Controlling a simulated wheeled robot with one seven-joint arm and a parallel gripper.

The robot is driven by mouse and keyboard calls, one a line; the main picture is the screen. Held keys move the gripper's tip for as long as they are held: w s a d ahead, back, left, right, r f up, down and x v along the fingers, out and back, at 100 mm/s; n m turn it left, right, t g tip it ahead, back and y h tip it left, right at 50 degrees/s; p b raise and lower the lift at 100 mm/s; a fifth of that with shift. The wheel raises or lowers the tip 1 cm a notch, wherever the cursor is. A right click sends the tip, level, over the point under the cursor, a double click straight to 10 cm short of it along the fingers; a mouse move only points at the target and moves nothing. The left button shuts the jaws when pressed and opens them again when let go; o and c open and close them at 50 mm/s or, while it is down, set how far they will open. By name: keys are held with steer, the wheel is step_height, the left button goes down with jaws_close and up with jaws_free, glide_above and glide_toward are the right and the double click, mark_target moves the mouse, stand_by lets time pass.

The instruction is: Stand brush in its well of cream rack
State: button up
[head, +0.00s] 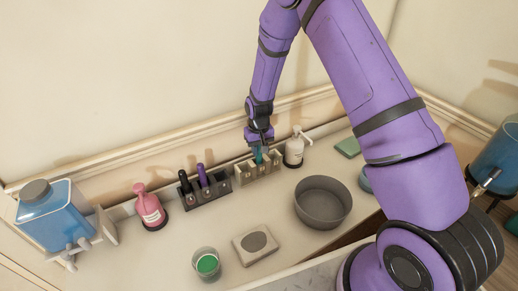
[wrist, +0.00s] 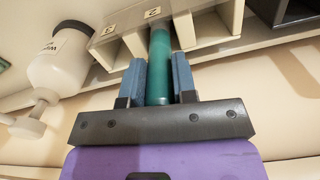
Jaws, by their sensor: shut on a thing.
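The brush shows as a teal-green handle (head: 258,156) below my gripper (head: 259,141). In the wrist view my gripper (wrist: 158,82) has its two blue-grey fingers shut on the brush (wrist: 159,62), one on each side. The cream rack (head: 244,181) stands against the back wall and has several wells. In the wrist view the cream rack (wrist: 215,36) shows dividers and numbered labels. The handle runs down into the rack's middle region, between dividers. The brush's lower end is hidden, so I cannot tell how deep it sits.
A dark rack (head: 207,194) with a black and a purple handle stands left of the cream rack. A white pump bottle (head: 294,150) stands close on its right. A grey bowl (head: 323,203) is in front right. A pink bottle (head: 150,209) is farther left.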

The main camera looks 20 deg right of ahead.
steer(key=shift+f, duration=0.1)
steer(key=o, duration=0.9)
steer(key=shift+c, duration=0.2)
